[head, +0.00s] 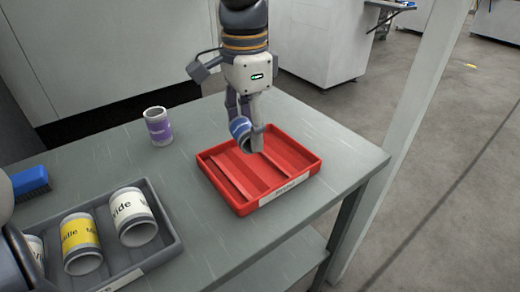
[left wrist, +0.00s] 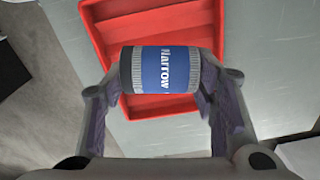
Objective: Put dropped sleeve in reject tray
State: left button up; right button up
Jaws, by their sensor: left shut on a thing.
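My left gripper (head: 246,138) is shut on a sleeve with a blue band (head: 239,127). In the left wrist view the sleeve (left wrist: 165,70) lies sideways between the two fingers, and its label reads "Narrow". It is held above the red tray (head: 244,209), apart from the tray floor as far as I can tell. The red tray has ribs across its floor, a pale label on its front wall, and looks empty. The tray also shows behind the sleeve in the left wrist view (left wrist: 160,20). The fingers partly hide the sleeve in the head view. My right gripper is not in view.
A purple-banded sleeve (head: 158,127) stands upright on the grey table (head: 190,215). A dark grey tray (head: 163,256) at the lower left holds several sleeves, including a yellow one (head: 81,243). A blue brush (head: 30,181) lies at the left. A pale post (head: 402,120) rises at the right.

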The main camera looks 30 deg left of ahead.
aim_at(260, 165)
pick_arm(q)
jog(key=w+f, duration=0.1)
jog(key=f, duration=0.1)
jog(key=w+d+f, duration=0.1)
jog(key=shift+w+f, duration=0.3)
jog(key=shift+f, duration=1.6)
jog(key=o, duration=1.4)
jog(key=shift+c, duration=0.2)
notch_tip(260, 165, up, 12)
